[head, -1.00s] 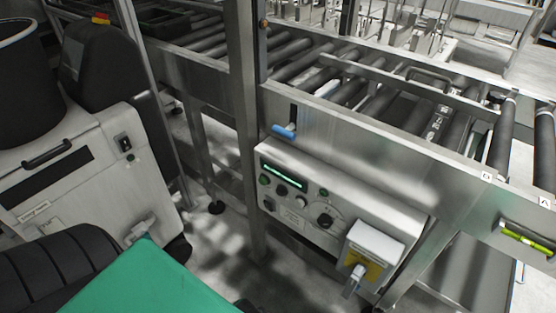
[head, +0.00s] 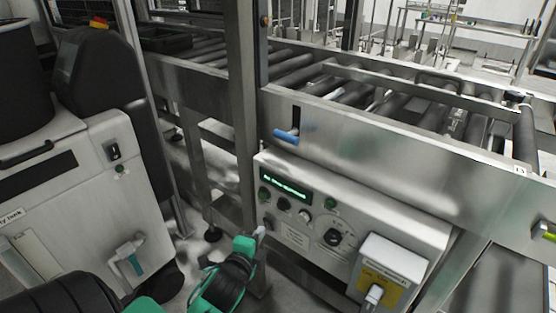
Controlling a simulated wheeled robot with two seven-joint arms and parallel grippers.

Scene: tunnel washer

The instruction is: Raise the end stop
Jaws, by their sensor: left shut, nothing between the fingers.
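A blue lever handle (head: 286,136) sticks out of a dark vertical slot in the metal side of the roller conveyor (head: 340,135). It sits low in the slot. I cannot tell for sure which part on the conveyor is the end stop. My left gripper (head: 261,231), on a green and black wrist, is shut and empty. It is well below the blue handle, at the lower left of the control box, apart from the handle. My right gripper is not in view.
The control box (head: 385,222) with a lit green display, knobs and a yellow-labelled switch cover (head: 387,270) hangs under the conveyor. A steel post (head: 243,110) stands left of the handle. A white cabinet (head: 85,200) is at the left. A yellow-green handle (head: 546,233) is at the right edge.

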